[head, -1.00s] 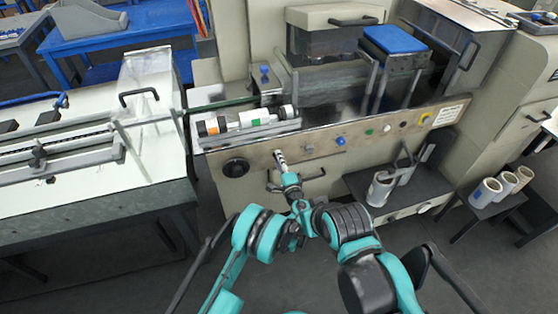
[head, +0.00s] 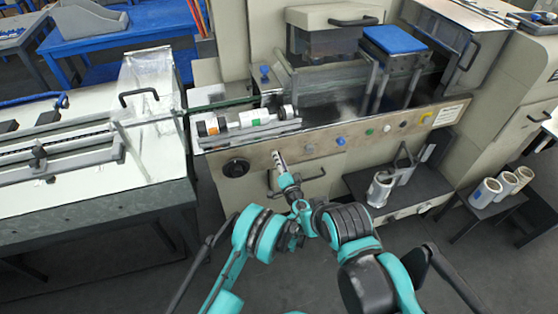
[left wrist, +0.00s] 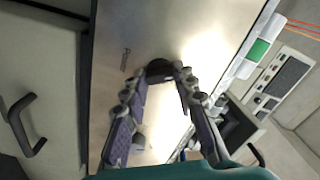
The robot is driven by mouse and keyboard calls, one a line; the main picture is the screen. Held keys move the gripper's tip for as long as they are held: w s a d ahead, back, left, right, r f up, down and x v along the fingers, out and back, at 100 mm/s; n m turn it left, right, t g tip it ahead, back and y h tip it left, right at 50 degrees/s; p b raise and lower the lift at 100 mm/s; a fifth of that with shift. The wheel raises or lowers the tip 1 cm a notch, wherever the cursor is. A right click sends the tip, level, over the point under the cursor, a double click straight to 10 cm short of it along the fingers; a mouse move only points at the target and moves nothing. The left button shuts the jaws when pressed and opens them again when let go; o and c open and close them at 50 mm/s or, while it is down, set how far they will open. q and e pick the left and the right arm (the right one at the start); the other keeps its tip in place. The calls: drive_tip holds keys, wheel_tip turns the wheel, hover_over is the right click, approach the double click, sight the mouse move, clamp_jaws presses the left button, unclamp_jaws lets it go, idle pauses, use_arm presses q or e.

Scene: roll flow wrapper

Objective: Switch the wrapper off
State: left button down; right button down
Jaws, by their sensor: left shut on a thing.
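The wrapper's long metal control panel (head: 330,151) runs across the middle of the head view. In the left wrist view, my left gripper (left wrist: 172,77) is shut on a dark round switch knob (left wrist: 158,67) on the panel face. The fingertips are at its sides and partly hide it; its mark or setting cannot be read. In the head view the gripper covers this knob. My right gripper does not show.
The black handwheel (head: 236,167) is left of the gripper.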

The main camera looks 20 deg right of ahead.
use_arm(q)
drive_tip(key=shift+w+a+r, duration=0.1)
drive_tip(key=shift+w, duration=0.05)
drive_tip(key=c, duration=1.2)
unclamp_jaws()
wheel_tip(320, 180, up, 10)
drive_tip(key=shift+f, duration=0.1)
